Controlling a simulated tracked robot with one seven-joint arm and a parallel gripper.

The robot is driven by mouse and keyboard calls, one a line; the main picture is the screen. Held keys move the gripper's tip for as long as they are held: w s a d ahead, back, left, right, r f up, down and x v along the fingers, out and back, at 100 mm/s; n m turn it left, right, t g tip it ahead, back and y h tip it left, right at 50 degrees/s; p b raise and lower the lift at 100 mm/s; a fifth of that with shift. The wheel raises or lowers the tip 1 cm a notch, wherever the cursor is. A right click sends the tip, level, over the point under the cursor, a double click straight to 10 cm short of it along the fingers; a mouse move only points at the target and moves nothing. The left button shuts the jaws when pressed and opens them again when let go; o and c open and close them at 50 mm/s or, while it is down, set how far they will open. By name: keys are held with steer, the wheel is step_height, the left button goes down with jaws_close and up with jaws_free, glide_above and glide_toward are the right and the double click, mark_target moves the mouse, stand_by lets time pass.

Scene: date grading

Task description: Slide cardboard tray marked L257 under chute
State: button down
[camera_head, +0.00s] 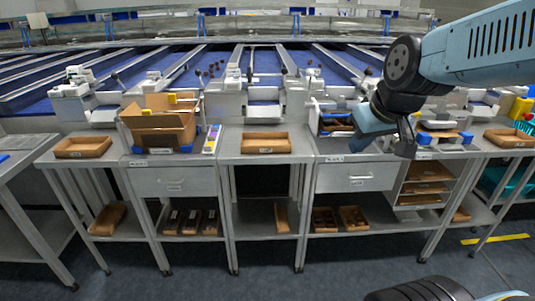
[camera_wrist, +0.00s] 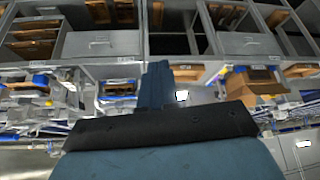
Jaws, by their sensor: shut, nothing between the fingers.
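Shallow brown cardboard trays sit on the steel benches in the head view: a left tray (camera_head: 83,147), a middle tray (camera_head: 266,143) with a small white label on its front, and a right tray (camera_head: 511,138). The lettering is too small to read, so I cannot tell which is L257. Chutes (camera_head: 264,112) stand behind the benches at the ends of the blue lanes. My gripper (camera_head: 408,150) hangs over the bench right of the middle tray. In the wrist view my gripper (camera_wrist: 155,68) is shut and empty, apart from any tray.
An open cardboard box (camera_head: 160,135) stands left of the middle tray. A blue-edged crate (camera_head: 335,122) holds dark contents beside my arm. More trays (camera_head: 190,222) lie on lower shelves. A tray rack (camera_head: 425,180) is under the right bench. The floor in front is mostly clear.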

steer(key=w+a+f+n, duration=0.3)
steer(key=w+f, duration=0.3)
steer(key=w, duration=0.2)
steer(key=n+t+h, duration=0.1)
steer(key=n+t, duration=1.1)
steer(key=n, duration=1.8)
glide_toward(267, 150)
steer(key=w, duration=0.7)
steer(key=shift+f, duration=0.3)
